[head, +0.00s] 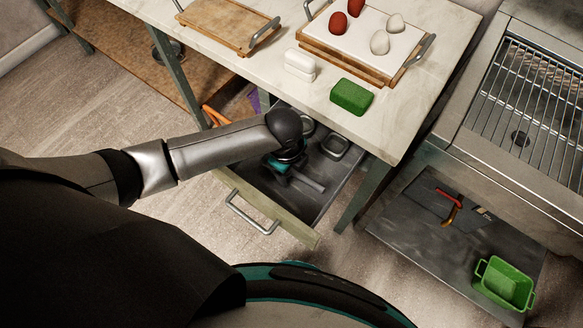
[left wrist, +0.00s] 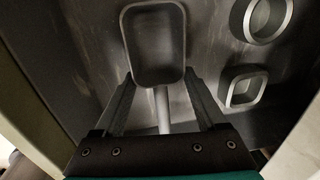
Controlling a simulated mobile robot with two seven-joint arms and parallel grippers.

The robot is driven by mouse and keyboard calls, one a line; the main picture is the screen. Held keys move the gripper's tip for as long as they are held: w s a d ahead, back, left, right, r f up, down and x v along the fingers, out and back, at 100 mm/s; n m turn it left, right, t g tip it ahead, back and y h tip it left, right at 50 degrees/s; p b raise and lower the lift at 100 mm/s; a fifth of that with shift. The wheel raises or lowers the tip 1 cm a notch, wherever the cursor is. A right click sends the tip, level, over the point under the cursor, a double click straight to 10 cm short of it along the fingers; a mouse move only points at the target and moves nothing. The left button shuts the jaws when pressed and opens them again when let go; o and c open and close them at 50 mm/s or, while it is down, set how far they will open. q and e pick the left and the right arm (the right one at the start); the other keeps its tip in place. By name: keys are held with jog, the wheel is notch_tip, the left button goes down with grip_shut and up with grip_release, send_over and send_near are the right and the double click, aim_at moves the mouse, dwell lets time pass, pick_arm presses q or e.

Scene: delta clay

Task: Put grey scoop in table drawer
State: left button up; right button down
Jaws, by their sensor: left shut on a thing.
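The table drawer (head: 290,225) is pulled open under the table, with a pale front, a metal handle and a dark inside. My left gripper (head: 300,178) reaches down into the open drawer. In the left wrist view, the grey scoop (left wrist: 155,60) has a rectangular bowl with rounded corners, and its handle runs back between the fingers of my left gripper (left wrist: 160,80). The gripper is shut on the scoop, over the drawer floor. In the head view, my arm and gripper hide most of the scoop. My right gripper is not in view.
On the table above are a green sponge (head: 351,97), a white block (head: 299,64) and trays. A green bin (head: 505,285) sits on a low shelf at right.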

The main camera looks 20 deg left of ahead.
pick_arm(q)
jog(key=o, duration=1.5)
jog(key=shift+c, duration=0.2)
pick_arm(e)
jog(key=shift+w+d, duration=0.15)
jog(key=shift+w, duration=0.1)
pick_arm(q)
jog(key=shift+r, duration=0.1)
notch_tip(320, 180, up, 12)
jog(key=s+p, duration=0.1)
jog(key=p, duration=0.3)
jog(key=shift+s+a+p, duration=0.15)
jog(key=shift+a+p, duration=0.1)
jog(key=shift+p, duration=0.05)
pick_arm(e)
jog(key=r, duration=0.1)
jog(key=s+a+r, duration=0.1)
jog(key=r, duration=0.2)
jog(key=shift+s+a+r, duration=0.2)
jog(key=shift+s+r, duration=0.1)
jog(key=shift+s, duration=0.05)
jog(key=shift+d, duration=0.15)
